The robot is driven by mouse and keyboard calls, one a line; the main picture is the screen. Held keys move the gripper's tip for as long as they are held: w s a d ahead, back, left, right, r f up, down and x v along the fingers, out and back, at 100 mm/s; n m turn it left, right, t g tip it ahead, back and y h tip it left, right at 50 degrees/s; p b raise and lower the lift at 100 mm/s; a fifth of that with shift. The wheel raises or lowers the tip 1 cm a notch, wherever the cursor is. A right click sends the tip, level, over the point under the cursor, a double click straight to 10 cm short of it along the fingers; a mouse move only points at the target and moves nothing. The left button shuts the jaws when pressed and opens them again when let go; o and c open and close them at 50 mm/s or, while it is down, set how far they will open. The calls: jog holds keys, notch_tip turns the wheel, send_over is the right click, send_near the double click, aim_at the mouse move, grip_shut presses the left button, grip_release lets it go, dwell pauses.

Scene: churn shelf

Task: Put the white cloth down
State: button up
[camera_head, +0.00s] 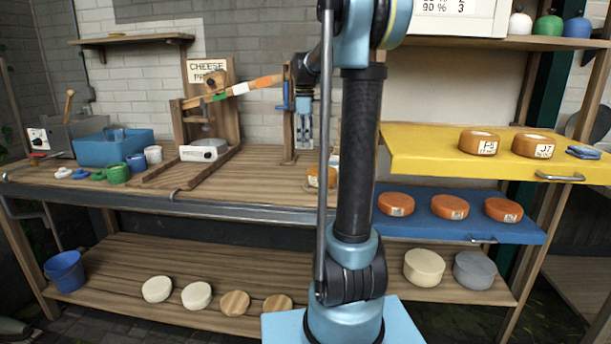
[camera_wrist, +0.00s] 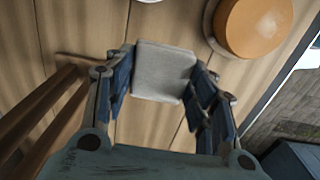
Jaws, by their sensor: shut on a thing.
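The white cloth (camera_wrist: 164,72) looks like a folded, pale grey-white square pad in the wrist view. It sits between the blue fingers of my gripper (camera_wrist: 160,88), which is shut on it. In the head view my gripper (camera_head: 303,118) points down over the wooden bench, beside an upright post. The cloth is too small to make out surely there. Bare bench planks (camera_wrist: 145,120) show below the cloth in the wrist view; I cannot tell how high it is above them.
An orange cheese (camera_wrist: 255,25) on a pale round base lies right of the cloth; it is partly hidden behind my arm in the head view (camera_head: 318,177). A wooden cheese press (camera_head: 205,115) stands left. Yellow (camera_head: 440,150) and blue (camera_head: 440,227) boards holding cheeses are right.

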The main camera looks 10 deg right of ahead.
jog(key=shift+d, duration=0.25)
jog(key=shift+f, duration=5)
jog(key=o, duration=1.1)
jog(key=shift+f, duration=0.1)
notch_tip(320, 180, up, 12)
jog(key=shift+r, duration=0.15)
